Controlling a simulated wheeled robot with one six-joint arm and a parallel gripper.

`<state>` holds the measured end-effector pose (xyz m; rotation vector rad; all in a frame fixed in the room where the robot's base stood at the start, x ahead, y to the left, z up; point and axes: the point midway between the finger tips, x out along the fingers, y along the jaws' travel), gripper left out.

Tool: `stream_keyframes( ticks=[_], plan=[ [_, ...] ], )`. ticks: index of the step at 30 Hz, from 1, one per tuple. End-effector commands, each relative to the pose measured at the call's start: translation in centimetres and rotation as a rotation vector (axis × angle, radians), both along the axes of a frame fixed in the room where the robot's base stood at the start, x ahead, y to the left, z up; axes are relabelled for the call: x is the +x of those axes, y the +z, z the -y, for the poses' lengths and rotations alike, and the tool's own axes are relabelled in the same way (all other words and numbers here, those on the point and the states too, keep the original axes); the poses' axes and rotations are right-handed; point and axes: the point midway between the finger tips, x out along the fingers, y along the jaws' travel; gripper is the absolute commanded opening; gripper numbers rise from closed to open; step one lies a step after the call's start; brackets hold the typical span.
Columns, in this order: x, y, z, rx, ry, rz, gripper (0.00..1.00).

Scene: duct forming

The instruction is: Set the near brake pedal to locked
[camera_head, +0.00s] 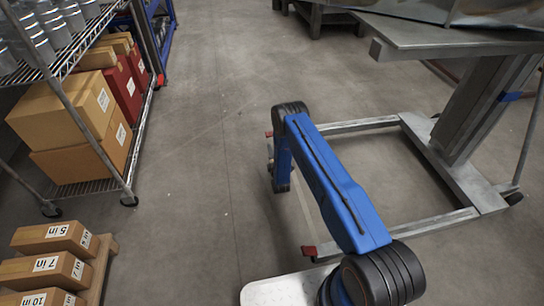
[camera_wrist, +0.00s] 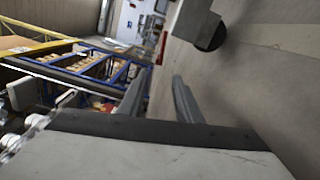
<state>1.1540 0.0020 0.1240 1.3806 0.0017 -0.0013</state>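The near brake pedal (camera_head: 308,250) is a small red tab at the left end of the near leg of the grey wheeled stand (camera_head: 440,220). It lies just left of my blue arm in the head view. Whether it is locked cannot be told. I cannot make it out in the wrist view. Another red pedal (camera_head: 268,133) shows at the end of the far leg, partly beside my arm. My gripper (camera_wrist: 160,95) shows two grey fingers apart with nothing between them. In the head view it is mostly hidden behind my arm. A dark caster (camera_wrist: 210,35) is ahead of it.
A wire shelf (camera_head: 85,185) with boxes and cans stands at left. Labelled cartons (camera_head: 45,268) sit on a pallet at lower left. The stand's tabletop (camera_head: 430,38) overhangs at upper right. Concrete floor (camera_head: 195,160) between shelf and stand is clear.

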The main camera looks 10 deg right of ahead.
Motion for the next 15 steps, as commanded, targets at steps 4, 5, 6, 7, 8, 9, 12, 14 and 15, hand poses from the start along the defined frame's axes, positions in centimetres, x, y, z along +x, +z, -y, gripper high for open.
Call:
stream_keyframes(
  ticks=[4,5,6,7,8,9,12,14,15],
  plan=[
    [-2.0,0.0,0.0,0.000,0.000,0.000,0.31],
    [-2.3,0.0,0.0,0.000,0.000,0.000,0.31],
    [-2.6,0.0,0.0,0.000,0.000,0.000,0.31],
    [-2.8,0.0,0.0,0.000,0.000,0.000,0.31],
    [-2.9,0.0,0.0,0.001,0.000,0.000,0.31],
    [-3.1,0.0,0.0,0.001,0.000,0.000,0.31],
    [-3.3,0.1,0.0,0.001,0.000,0.001,0.31],
    [-3.3,0.1,0.0,0.001,0.000,0.001,0.31],
    [-3.3,0.1,0.0,0.001,0.000,0.001,0.31]
  ],
)
